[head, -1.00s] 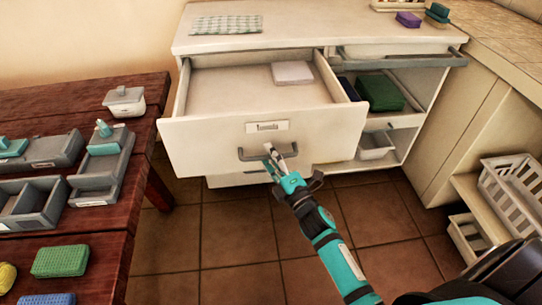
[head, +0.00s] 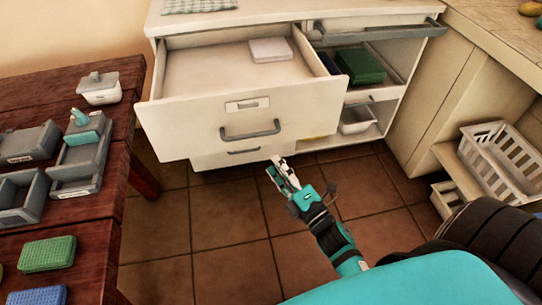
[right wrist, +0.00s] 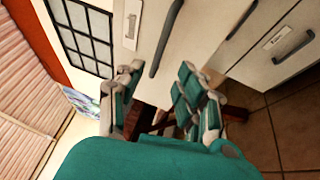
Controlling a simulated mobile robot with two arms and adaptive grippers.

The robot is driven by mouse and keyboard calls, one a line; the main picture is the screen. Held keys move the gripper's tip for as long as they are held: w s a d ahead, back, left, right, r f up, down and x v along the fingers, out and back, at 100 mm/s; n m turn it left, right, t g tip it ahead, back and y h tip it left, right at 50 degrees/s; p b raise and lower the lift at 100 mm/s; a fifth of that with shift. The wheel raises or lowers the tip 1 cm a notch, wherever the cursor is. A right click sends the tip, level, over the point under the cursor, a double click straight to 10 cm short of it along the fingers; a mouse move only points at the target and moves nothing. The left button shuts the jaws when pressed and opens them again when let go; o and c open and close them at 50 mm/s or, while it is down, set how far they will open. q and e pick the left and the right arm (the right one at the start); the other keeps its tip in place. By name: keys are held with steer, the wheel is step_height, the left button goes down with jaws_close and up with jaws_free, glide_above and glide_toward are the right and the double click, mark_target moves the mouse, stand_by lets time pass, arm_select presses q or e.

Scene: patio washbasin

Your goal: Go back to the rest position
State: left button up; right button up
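My right gripper (head: 275,168) is in front of the cabinet and appears a little below the handle (head: 250,132) of the pulled-out top drawer (head: 185,125). It is apart from the handle. In the right wrist view my right gripper (right wrist: 150,90) has its two teal and grey fingers spread, with nothing between them. The drawer stands open with a white folded cloth or block (head: 270,50) inside. My left gripper is not in view.
A wooden table (head: 90,235) on the left holds grey trays, a white lidded box (head: 98,90) and a green sponge (head: 47,253). A white crate (head: 497,160) is on the right. An open compartment holds a green box (head: 360,66). Tiled floor (head: 230,225) is free.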

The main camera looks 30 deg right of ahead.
steer(key=shift+s+f, duration=0.1)
steer(key=shift+f, duration=0.05)
stand_by(0.4)
